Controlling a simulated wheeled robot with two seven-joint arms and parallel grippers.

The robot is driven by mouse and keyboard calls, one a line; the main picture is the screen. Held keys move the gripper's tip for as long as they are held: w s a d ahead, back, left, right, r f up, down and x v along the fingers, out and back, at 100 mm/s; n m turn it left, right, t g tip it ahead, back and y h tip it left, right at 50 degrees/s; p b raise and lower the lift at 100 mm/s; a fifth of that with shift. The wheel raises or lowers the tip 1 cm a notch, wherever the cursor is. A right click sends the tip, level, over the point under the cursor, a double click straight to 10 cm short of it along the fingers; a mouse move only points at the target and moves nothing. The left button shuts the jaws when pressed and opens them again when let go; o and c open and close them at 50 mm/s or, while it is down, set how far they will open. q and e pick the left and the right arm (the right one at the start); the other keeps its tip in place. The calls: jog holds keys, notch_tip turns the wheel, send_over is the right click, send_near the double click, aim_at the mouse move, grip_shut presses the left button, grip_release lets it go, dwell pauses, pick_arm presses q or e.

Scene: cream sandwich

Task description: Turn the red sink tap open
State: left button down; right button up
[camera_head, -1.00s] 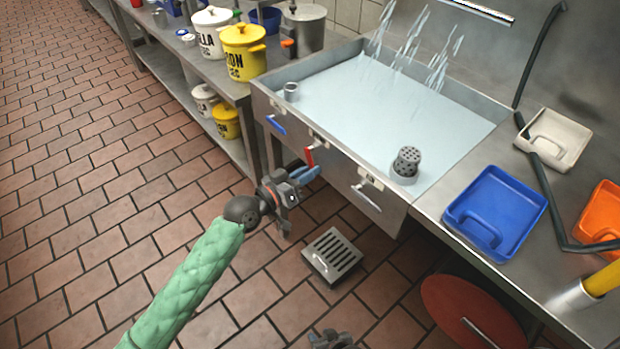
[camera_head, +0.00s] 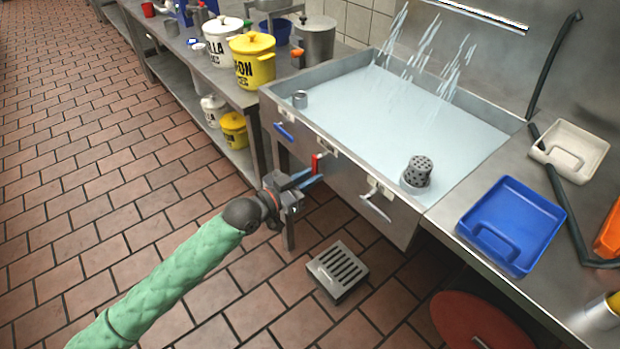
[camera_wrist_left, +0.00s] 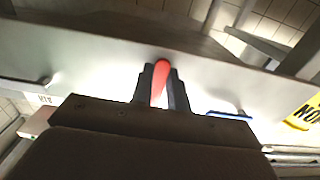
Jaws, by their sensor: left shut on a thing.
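The red sink tap (camera_head: 317,163) is on the front panel of the sink (camera_head: 345,172), between a blue-handled tap (camera_head: 284,131) and a grey-handled one (camera_head: 375,206). My left gripper (camera_head: 312,177) reaches it from the left in the head view. In the left wrist view the red handle (camera_wrist_left: 161,72) stands between the two dark fingers (camera_wrist_left: 160,92), which are closed on it. Part of the handle is hidden by the fingers. My right gripper does not show now.
The sink basin holds water and a perforated strainer (camera_head: 418,172). A blue tray (camera_head: 512,225) and a white tray (camera_head: 567,150) lie on the counter at right. A floor drain (camera_head: 337,270) sits below the sink. Pots, including a yellow one (camera_head: 252,60), stand at left.

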pick_arm(q)
jog(key=c, duration=1.4)
grip_release()
jog(key=shift+o, duration=0.2)
jog(key=shift+a, duration=0.1)
jog(key=v, duration=0.7)
jog(key=shift+s+a, duration=0.2)
jog(key=shift+a, duration=0.05)
